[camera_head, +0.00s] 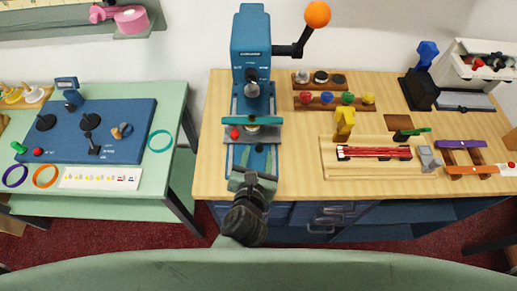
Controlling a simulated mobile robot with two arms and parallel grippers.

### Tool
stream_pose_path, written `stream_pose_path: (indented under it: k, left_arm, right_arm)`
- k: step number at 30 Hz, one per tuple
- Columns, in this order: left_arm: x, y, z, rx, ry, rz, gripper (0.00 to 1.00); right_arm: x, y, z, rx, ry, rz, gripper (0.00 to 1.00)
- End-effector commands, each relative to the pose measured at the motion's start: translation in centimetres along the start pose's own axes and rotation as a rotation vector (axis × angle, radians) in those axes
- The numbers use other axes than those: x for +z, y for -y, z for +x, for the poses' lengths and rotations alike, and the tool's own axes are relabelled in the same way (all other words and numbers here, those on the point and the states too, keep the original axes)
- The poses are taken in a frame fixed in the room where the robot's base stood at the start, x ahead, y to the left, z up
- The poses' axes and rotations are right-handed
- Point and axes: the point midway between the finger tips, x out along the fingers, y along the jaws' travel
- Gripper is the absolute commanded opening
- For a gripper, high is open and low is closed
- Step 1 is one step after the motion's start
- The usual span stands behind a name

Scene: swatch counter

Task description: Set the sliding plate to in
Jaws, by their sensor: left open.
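A blue press (250,50) stands on the wooden counter, with an orange ball (317,14) on its side lever. Low on the press, under its head, a grey plate (268,134) with a red knob (234,134) at its left lies across the blue base; it appears to be the sliding plate. A teal strip and a round metal piece sit over it. My left gripper (252,180) is at the front end of the press base, in front of the plate and apart from the knob. It is open and seems empty; its fingertips are small in view. My right gripper is not seen.
A green table (175,120) at the left holds a blue control panel (110,145) and coloured rings. Right of the press are a rack of coloured knobs (335,103), a wooden tray (370,172) with red sticks, and a white bin (480,65). Drawers lie below the counter's front edge.

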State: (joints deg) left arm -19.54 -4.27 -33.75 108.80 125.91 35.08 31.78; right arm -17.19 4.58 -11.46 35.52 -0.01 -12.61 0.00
Motion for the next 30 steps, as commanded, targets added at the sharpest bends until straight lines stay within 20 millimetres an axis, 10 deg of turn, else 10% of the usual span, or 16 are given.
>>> stream_pose_path:
  k: [14, 20, 30]
  left_arm:
    - [0.0, 0.0, 2.2, 0.0, 0.001, 0.001, 0.45]
    - [0.0, 0.0, 2.1, 0.0, 0.001, 0.001, 0.0]
    - [0.0, 0.0, 2.1, 0.0, 0.002, 0.002, 0.0]
  right_arm:
    - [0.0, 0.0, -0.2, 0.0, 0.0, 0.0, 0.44]
    - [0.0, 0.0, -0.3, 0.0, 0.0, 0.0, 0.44]
    - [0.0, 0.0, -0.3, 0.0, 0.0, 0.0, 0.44]
